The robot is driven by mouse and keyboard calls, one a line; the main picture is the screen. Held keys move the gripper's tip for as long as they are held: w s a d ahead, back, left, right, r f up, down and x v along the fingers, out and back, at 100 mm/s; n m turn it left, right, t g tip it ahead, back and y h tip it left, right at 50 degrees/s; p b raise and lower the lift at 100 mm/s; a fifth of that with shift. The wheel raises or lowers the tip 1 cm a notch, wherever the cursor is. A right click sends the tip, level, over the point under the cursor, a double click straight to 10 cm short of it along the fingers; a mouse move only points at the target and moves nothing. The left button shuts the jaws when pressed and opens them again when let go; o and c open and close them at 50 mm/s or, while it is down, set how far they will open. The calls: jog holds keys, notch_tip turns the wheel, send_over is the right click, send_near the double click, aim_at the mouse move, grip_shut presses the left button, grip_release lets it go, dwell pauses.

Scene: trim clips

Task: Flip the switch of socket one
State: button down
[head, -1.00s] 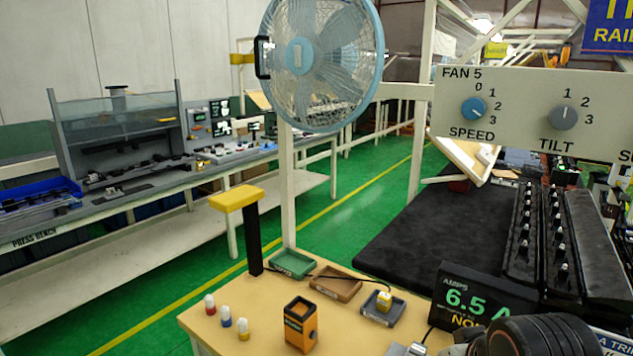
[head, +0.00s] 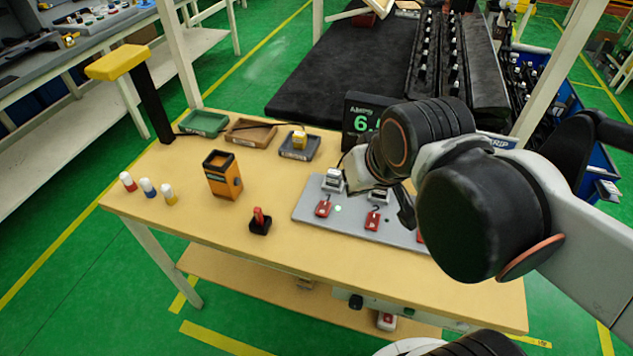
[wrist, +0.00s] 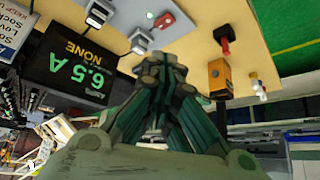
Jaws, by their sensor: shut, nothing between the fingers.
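The grey socket board (head: 352,221) lies on the right part of the yellow table in the head view. The red switch of socket one (head: 323,208) is at its left, with a small pale green light beside it. A pale plug (head: 333,180) sits in socket one. The red switch of socket two (head: 373,221) is to the right. A third red switch is mostly hidden by my arm. My gripper (wrist: 160,68) is shut and empty, its fingers together. In the wrist view the red switch (wrist: 164,20) and the plug (wrist: 141,38) lie beyond the fingertips, apart from them.
A dark display (head: 360,118) reading 6.5 A in the wrist view stands behind the board.

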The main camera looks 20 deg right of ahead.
jog(key=w+m+g, duration=0.3)
jog(key=w, duration=0.4)
jog(key=m+g, duration=0.4)
send_over(323, 207)
notch_tip(323, 207, down, 6)
jog(key=shift+w+d, duration=0.1)
notch_tip(323, 207, down, 14)
jog(key=b, duration=0.5)
